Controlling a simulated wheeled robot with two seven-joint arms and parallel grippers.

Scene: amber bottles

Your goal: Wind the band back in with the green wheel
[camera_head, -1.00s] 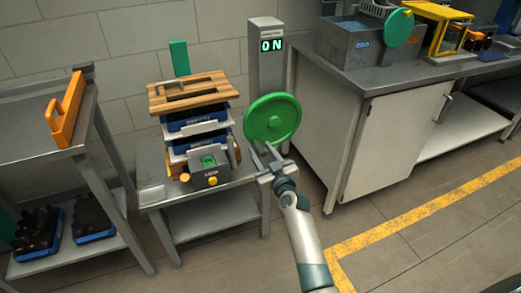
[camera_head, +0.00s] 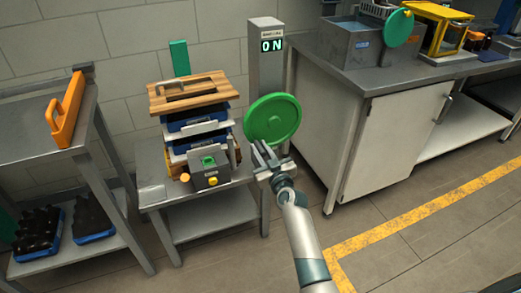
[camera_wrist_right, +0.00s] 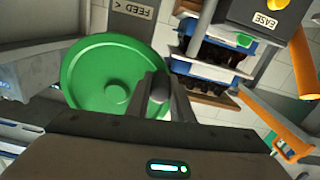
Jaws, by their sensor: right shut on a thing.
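The green wheel (camera_head: 272,120) is mounted on the grey post (camera_head: 266,75) and also shows in the right wrist view (camera_wrist_right: 90,75), beside a FEED label with an arrow. My right gripper (camera_head: 264,157) is at the wheel's lower edge. In the wrist view its fingers (camera_wrist_right: 160,92) are shut on a small grey knob (camera_wrist_right: 158,88) in front of the wheel. The stack of blue trays (camera_head: 200,137) under a wooden board stands left of the wheel. I cannot clearly make out the band. My left gripper is not in view.
The post's display (camera_head: 272,45) reads ON. A grey box (camera_head: 209,172) with green and yellow buttons sits before the trays on a metal table (camera_head: 154,195). A cabinet (camera_head: 395,140) stands close on the right. The floor in front is free.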

